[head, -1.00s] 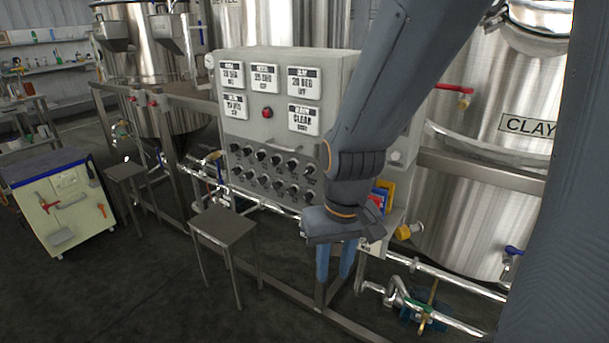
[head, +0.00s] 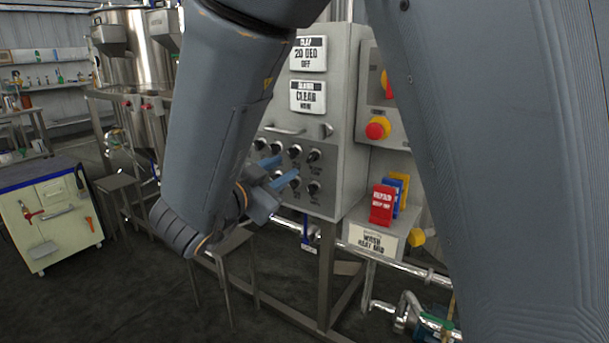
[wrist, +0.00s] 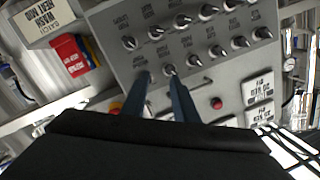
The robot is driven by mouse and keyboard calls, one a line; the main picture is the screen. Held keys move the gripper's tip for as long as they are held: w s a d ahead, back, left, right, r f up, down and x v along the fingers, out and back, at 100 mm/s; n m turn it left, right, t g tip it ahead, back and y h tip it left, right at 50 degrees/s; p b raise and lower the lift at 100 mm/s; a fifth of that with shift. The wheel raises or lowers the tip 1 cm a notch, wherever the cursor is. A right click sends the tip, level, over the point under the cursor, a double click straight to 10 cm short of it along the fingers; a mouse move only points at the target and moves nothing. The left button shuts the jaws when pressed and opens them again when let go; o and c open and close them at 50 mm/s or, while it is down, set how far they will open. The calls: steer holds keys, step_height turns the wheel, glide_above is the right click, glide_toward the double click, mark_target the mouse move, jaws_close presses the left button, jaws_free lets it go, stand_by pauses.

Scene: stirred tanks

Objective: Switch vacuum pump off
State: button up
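The grey control panel (head: 345,110) carries rows of dark knobs with pale pointers, one at the right end of the upper row (head: 314,155). The knobs also show in the wrist view, where the lettering is inverted, with one knob (wrist: 169,70) just beyond the right fingertip. I cannot read which knob is the vacuum pump's or its setting. My gripper (head: 279,170) points its two blue fingers at the knob rows in the head view. In the wrist view the gripper (wrist: 158,77) is open, its fingertips apart with nothing between them. Contact with the panel cannot be told.
A bar handle (head: 285,130) sticks out above the knobs. A red button on yellow (head: 378,128) is at the panel's right. Red, blue and yellow cards (head: 383,205) stand above a wash sign (head: 373,241). A stool (head: 225,243) and pipes are below.

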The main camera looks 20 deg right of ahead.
mark_target(309, 159)
steer(key=d, duration=0.2)
steer(key=w+d+m+h, duration=0.1)
steer(key=d, duration=0.1)
steer(key=w+d+g+h+b, duration=0.1)
steer(key=d, duration=0.1)
steer(key=shift+w+d+r+m, duration=0.15)
steer(key=shift+d+r+m, duration=0.05)
steer(key=shift+r+m, duration=0.1)
jaws_close()
